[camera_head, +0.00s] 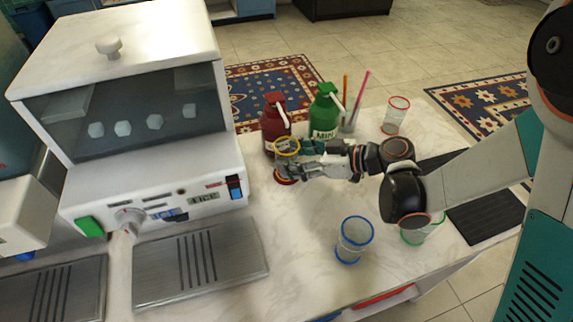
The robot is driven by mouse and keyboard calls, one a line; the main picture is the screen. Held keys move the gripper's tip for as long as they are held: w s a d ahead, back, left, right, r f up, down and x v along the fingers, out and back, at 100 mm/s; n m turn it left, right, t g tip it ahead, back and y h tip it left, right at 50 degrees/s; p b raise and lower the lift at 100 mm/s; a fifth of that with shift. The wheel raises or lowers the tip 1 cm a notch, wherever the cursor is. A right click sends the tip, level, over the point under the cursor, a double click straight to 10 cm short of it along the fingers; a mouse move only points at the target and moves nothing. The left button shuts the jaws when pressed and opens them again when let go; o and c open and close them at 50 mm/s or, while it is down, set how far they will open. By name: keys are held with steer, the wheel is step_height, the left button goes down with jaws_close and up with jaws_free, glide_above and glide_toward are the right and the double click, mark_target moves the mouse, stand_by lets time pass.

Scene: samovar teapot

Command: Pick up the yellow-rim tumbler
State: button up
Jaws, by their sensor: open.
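The yellow-rim tumbler (286,144) stands on the white marble counter (300,235), in front of a dark red bottle. Its yellow rim shows clearly, but its lower body is partly hidden by my gripper. My gripper (284,168) reaches in from the right, low and roughly level, with its fingers at the tumbler. The fingers overlap the tumbler in this view, and I cannot tell whether they touch it. The gripper is open.
A red bottle (275,115) and a green bottle (325,112) stand just behind, near a holder with straws (350,120). A red-rim tumbler (396,115), blue-rim tumbler (354,240) and green-rim tumbler (420,232) stand around my arm. An ice machine (150,180) fills the left.

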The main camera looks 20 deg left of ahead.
mark_target(292, 149)
steer(key=shift+x, duration=1.15)
steer(key=c, duration=1)
steer(key=shift+o, duration=0.2)
steer(key=shift+r, duration=0.1)
steer(key=shift+r, duration=0.6)
steer(key=shift+d+r+p, duration=0.3)
steer(key=shift+r+p, duration=0.25)
steer(key=shift+r, duration=0.05)
steer(key=shift+d+r+p, duration=0.3)
steer(key=shift+r+p, duration=0.25)
steer(key=shift+r, duration=0.05)
steer(key=d+p, duration=0.3)
steer(key=d, duration=1.4)
steer(key=shift+f, duration=0.15)
